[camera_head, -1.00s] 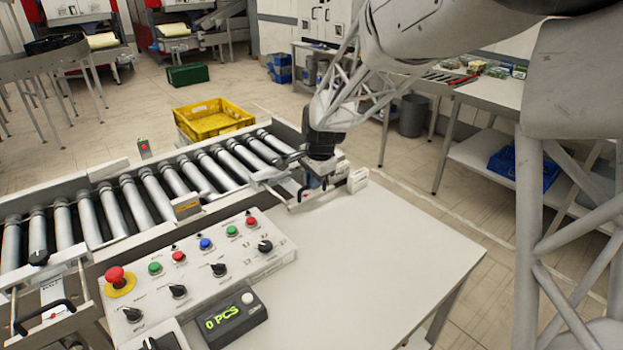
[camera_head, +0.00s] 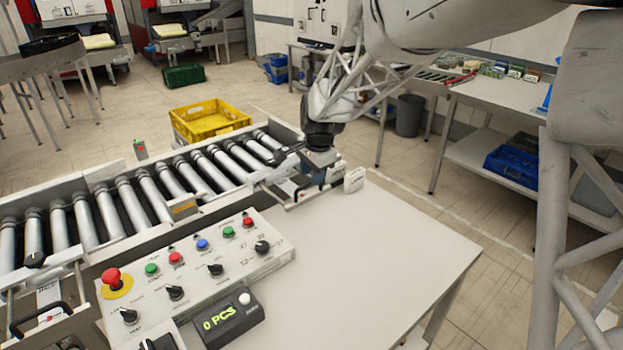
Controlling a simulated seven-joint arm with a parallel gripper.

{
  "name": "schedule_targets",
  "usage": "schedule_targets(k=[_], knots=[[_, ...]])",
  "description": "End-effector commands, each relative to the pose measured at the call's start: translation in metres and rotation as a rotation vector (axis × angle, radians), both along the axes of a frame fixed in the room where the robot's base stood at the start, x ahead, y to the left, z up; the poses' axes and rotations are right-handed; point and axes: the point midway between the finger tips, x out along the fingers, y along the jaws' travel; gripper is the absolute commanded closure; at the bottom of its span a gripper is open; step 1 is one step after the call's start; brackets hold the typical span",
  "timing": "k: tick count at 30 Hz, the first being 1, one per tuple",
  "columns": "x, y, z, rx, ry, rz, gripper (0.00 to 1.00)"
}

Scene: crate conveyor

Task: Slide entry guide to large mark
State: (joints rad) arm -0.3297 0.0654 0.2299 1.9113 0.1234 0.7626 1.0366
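The entry guide (camera_head: 275,178) appears to be the pale metal assembly across the right end of the roller conveyor. My gripper (camera_head: 318,180) is down at the guide's right part, by the table's far corner. Its fingers are small and partly hidden by the wrist and the guide's parts, so I cannot tell whether they are open or shut on it. A small white labelled block (camera_head: 355,179) stands just right of my gripper. The large mark cannot be made out at this size.
The roller conveyor (camera_head: 125,205) runs to the left. A control panel (camera_head: 190,265) with buttons and knobs and a counter reading "0 PCS" (camera_head: 228,318) stand in front. The white table top (camera_head: 370,250) is clear. A yellow crate (camera_head: 207,122) lies behind the conveyor.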

Motion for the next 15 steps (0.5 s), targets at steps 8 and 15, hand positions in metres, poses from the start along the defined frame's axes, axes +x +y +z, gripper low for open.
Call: schedule_targets(k=[8, 15], knots=[[-0.004, -0.005, 0.035, 0.001, -0.002, -0.001, 0.62], [-0.007, -0.007, 0.048, 0.0, 0.0, -0.001, 0.62]])
